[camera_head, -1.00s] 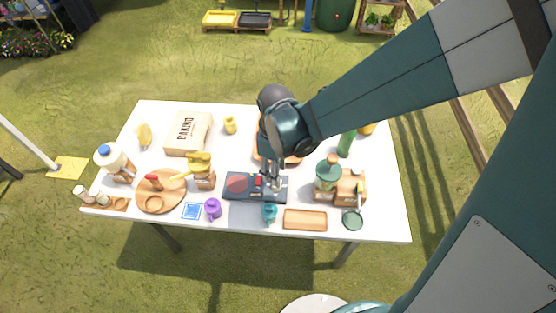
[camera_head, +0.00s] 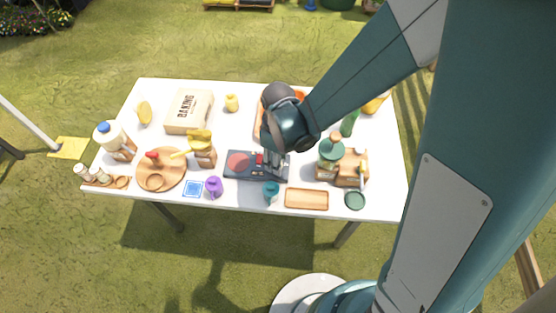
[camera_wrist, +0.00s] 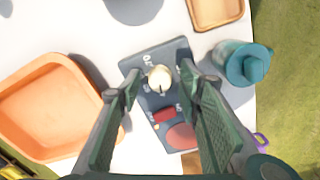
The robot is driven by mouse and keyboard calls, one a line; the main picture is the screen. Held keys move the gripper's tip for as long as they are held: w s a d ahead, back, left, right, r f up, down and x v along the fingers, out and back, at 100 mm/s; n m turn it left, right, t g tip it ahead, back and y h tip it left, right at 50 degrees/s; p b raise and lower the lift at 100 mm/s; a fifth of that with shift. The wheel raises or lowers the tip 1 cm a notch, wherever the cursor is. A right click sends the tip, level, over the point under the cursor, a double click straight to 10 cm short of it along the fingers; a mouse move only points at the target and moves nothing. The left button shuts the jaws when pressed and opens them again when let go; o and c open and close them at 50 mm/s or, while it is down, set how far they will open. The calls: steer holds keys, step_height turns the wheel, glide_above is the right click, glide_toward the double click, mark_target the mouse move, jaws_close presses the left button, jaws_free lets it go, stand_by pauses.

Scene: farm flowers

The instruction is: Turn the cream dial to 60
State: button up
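The cream dial (camera_wrist: 159,79) sits on a dark grey panel (camera_wrist: 135,62); numbers are printed around it, too small to read surely. In the head view the panel (camera_head: 238,178) lies near the table's front edge, and the dial is hidden by or blends with my gripper. My gripper (camera_head: 275,168) points down over the panel's right part. In the wrist view its two fingers (camera_wrist: 159,84) are spread wide, one on each side of the dial, with nothing held between them. I cannot tell whether the fingertips are level with the dial.
The panel also bears a red block (camera_wrist: 163,115) and a red disc (camera_wrist: 181,137). An orange tray (camera_wrist: 28,122) lies to one side and a teal mug (camera_wrist: 240,62) to the other. A wooden tray (camera_head: 306,199) and a purple mug (camera_head: 214,187) stand near the panel.

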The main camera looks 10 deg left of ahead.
steer(key=shift+c, duration=0.7)
steer(key=c, duration=0.8)
steer(key=shift+m, duration=0.4)
steer(key=m+b, duration=0.1)
steer(key=m, duration=0.2)
steer(key=shift+f+b, duration=0.1)
steer(key=shift+b, duration=0.2)
steer(key=m+b, duration=0.1)
steer(key=m, duration=0.3)
steer(key=shift+m, duration=0.4)
steer(key=m+b, duration=0.1)
steer(key=m, duration=0.4)
steer(key=m+b, duration=0.1)
steer(key=m, duration=0.5)
steer(key=shift+m, duration=0.3)
